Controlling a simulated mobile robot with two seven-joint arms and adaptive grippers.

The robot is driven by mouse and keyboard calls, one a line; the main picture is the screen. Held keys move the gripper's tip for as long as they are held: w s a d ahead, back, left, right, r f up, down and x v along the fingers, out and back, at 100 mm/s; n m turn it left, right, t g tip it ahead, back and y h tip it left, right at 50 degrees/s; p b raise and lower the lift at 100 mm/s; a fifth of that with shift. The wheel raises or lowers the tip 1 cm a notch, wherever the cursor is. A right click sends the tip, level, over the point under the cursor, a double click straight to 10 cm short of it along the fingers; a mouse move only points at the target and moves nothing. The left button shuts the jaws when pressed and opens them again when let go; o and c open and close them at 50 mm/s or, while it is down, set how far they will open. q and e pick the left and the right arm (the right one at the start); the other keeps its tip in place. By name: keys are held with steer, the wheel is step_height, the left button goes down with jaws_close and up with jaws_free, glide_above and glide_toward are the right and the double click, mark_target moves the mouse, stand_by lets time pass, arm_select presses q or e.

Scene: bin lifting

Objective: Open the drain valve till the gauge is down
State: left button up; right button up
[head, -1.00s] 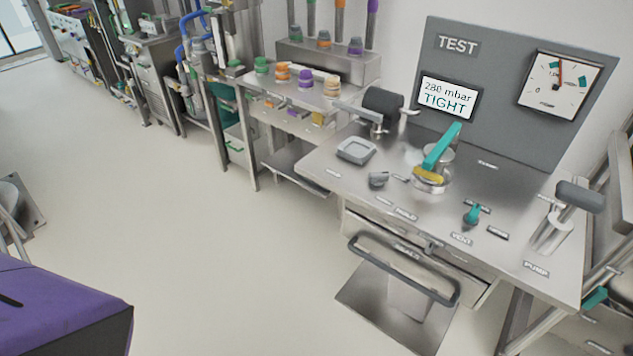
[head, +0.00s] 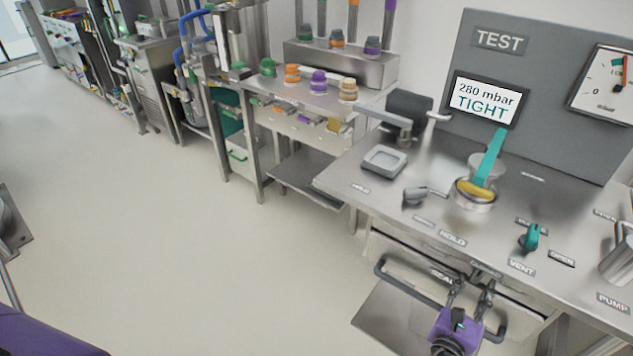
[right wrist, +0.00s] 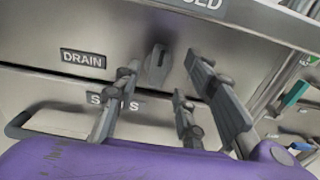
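The drain valve is a small grey knob (right wrist: 157,65) on the bench's front face, beside the DRAIN label (right wrist: 83,58) in the right wrist view. My right gripper (head: 472,286) is at the bench front in the head view, its fingers apart. In the right wrist view the open gripper (right wrist: 163,80) has its fingers on either side of the knob, with nothing clearly gripped. The gauge (head: 603,88) is on the grey panel, cut off by the right edge, its needle up near a red mark. The screen (head: 486,99) reads 280 mbar TIGHT. My left gripper is not in view.
A dark bar handle (head: 405,288) of the SEALS drawer runs close below and beside my right gripper. On the bench top are a teal vent valve (head: 530,238), a grey hold knob (head: 414,197) and a teal lever (head: 491,156). Open floor lies left.

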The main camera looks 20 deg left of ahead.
mark_target(478, 277)
steer(key=x, duration=0.5)
steer(key=shift+w, duration=0.4)
steer(key=c, duration=0.8)
steer(key=shift+d, duration=0.1)
steer(key=shift+c, duration=0.3)
